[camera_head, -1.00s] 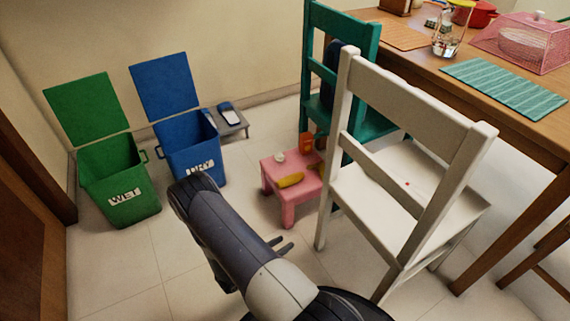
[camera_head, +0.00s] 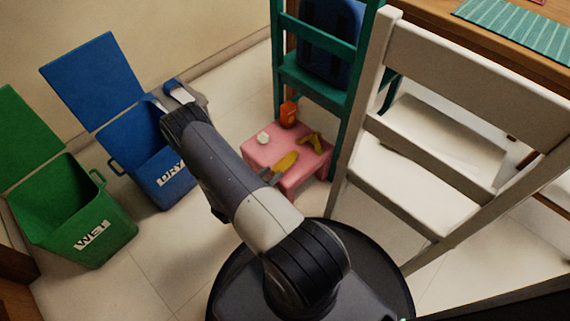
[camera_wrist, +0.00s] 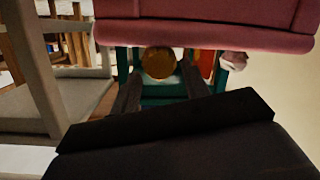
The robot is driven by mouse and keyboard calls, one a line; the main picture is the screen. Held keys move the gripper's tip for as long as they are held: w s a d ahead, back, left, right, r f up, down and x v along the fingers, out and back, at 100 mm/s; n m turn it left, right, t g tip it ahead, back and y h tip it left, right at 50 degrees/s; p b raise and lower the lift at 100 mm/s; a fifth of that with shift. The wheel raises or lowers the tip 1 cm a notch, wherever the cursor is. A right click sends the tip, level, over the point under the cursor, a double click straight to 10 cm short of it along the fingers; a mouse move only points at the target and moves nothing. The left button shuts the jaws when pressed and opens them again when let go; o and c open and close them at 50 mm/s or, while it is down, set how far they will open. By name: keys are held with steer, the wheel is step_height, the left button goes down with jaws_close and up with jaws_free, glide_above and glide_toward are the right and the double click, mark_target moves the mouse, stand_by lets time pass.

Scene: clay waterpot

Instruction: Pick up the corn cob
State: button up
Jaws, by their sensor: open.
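The yellow corn cob (camera_head: 287,161) lies on the pink stool (camera_head: 255,154), near its front edge. In the wrist view the cob (camera_wrist: 158,62) shows end-on as a round brownish-yellow shape, with the pink stool (camera_wrist: 200,28) across the top. My gripper (camera_head: 271,177) is at the stool's front left, close to the near end of the cob and mostly hidden behind my arm. In the wrist view my gripper (camera_wrist: 160,85) has its two dark fingers apart, with the cob between or just beyond their tips. I cannot tell whether they touch it.
The stool also holds an orange cup (camera_head: 289,112), a small white item (camera_head: 263,138) and a yellow peel-like thing (camera_head: 314,140). A teal chair (camera_head: 315,85) stands behind, a white chair (camera_head: 430,165) at right. Green (camera_head: 75,220) and blue (camera_head: 150,165) bins stand at left.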

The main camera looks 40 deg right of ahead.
mark_target(281, 165)
steer(key=shift+r+b+x, duration=0.15)
steer(key=shift+b+x, duration=0.4)
steer(key=shift+x, duration=0.85)
steer(key=shift+r+b+x, duration=0.1)
steer(key=shift+b+x, duration=0.45)
steer(key=shift+x, duration=0.9)
steer(key=c, duration=0.7)
